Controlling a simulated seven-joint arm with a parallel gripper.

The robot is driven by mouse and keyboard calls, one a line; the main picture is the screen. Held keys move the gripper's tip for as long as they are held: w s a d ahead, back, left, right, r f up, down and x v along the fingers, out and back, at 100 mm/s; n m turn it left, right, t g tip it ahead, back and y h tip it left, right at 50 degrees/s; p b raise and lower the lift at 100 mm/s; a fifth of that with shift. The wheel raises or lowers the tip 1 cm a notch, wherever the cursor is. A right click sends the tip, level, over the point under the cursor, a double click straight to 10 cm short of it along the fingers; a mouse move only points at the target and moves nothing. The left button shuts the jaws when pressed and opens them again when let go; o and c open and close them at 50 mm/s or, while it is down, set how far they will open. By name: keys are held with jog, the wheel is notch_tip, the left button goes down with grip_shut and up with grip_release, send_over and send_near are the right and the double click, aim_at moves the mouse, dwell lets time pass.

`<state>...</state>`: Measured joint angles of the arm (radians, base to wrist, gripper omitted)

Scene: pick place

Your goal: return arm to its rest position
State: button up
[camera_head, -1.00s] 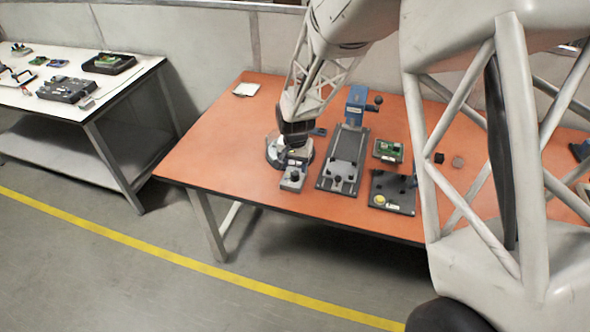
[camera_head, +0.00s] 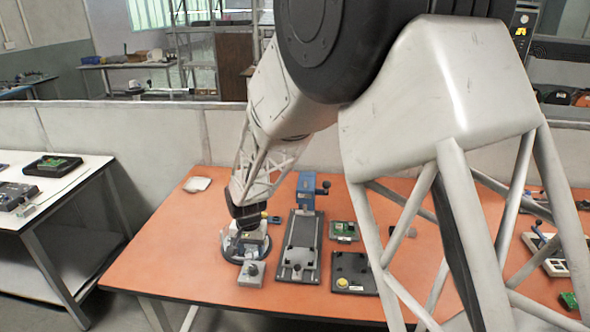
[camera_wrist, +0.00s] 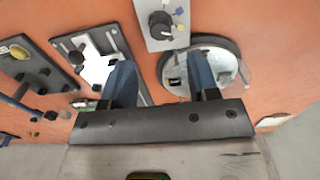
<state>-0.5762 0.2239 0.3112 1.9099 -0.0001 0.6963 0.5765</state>
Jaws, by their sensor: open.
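My gripper (camera_wrist: 163,78) shows two blue fingers set wide apart, with nothing held between them. In the head view my arm reaches down over the left part of the orange table (camera_head: 150,262), and the dark wrist end (camera_head: 247,212) is above a round-based device (camera_head: 232,252). The fingertips are hard to make out there. In the wrist view the round base (camera_wrist: 228,58) lies beyond the right finger. A grey box with a black knob (camera_wrist: 160,25) is ahead of the fingers; it also shows in the head view (camera_head: 251,273).
A long dark fixture (camera_head: 299,262) with a blue press (camera_head: 306,190) stands right of the round device. A green circuit board (camera_head: 344,231) and a dark plate with a yellow button (camera_head: 355,285) are farther right. A white side table (camera_head: 70,200) stands left. The table's left front is clear.

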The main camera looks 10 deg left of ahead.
jog(key=s+d+r+t, duration=0.1)
jog(key=s+d+r, duration=0.4)
jog(key=d+r, duration=0.55)
jog(key=s+d+r, duration=0.5)
jog(key=d+r, duration=0.3)
jog(key=d, duration=0.6)
jog(key=s+d+r, duration=0.3)
jog(key=s+d, duration=0.4)
jog(key=s, duration=0.3)
jog(key=s+d+r+t, duration=0.1)
jog(key=s+d+r, duration=0.2)
jog(key=s+d, duration=0.5)
jog(key=s, duration=0.3)
jog(key=shift+s+d+t, duration=0.25)
jog(key=shift+t, duration=0.05)
